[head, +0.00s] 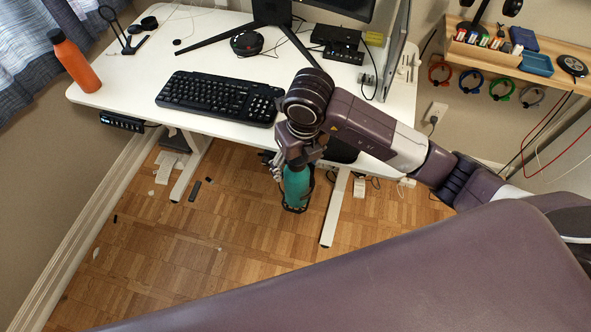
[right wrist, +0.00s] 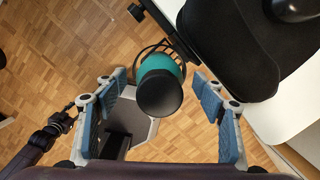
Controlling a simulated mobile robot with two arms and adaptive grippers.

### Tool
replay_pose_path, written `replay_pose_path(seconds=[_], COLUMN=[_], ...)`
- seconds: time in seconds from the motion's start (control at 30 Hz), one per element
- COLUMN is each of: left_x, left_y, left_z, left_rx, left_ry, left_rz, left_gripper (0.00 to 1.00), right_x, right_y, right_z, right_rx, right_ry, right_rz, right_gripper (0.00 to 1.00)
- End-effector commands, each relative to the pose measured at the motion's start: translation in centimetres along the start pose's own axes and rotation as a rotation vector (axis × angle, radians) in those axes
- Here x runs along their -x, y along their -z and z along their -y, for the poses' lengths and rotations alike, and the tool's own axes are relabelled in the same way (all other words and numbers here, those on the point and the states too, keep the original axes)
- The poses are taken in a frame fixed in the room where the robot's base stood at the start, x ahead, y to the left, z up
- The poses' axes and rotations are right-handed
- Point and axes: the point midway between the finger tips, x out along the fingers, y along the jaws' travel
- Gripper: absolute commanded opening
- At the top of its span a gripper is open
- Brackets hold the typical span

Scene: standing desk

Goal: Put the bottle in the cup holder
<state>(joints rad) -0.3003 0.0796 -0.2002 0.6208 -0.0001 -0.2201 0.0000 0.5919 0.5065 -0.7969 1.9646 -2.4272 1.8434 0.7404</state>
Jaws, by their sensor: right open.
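The teal bottle (head: 296,187) with a black cap stands upright in the black wire cup holder (head: 297,209) at the desk's front edge. In the right wrist view, the bottle (right wrist: 158,64) shows its cap toward the camera, with the holder's wire (right wrist: 181,47) around its body. My right gripper (head: 290,170) is above the holder at the bottle's upper part. Its blue-padded fingers are open, one on each side of the bottle with gaps in the wrist view (right wrist: 158,88). How deep the bottle sits is partly hidden. My left gripper is not in view.
An orange bottle (head: 75,62) stands on the white desk (head: 140,72) at the left, beyond a black keyboard (head: 220,97). The desk edge and a black pad-like item (right wrist: 235,50) lie close to the holder. Open wooden floor (head: 200,240) is below.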

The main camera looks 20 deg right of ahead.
Motion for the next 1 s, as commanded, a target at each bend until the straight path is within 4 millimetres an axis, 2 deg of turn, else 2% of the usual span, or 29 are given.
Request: replay_pose_path(seconds=[0.03, 0.2, 0.4, 1.0], left_x=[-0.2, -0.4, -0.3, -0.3], left_y=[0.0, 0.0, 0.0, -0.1], left_z=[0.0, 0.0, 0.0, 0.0], left_rx=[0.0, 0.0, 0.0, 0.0], left_ry=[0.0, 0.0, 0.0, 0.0], left_rz=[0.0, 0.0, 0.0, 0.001], left_gripper=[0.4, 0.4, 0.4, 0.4], right_x=[1.2, 4.7, 7.1, 7.5], right_y=[-0.2, -0.1, -0.1, 0.0], right_z=[0.0, 0.0, 0.0, 0.0], right_rx=[0.002, 0.002, 0.0, 0.0], right_ry=[0.001, 0.0, 0.001, 0.0], right_rz=[0.007, 0.006, 0.002, -0.001], right_gripper=[0.64, 0.64, 0.64, 0.64])
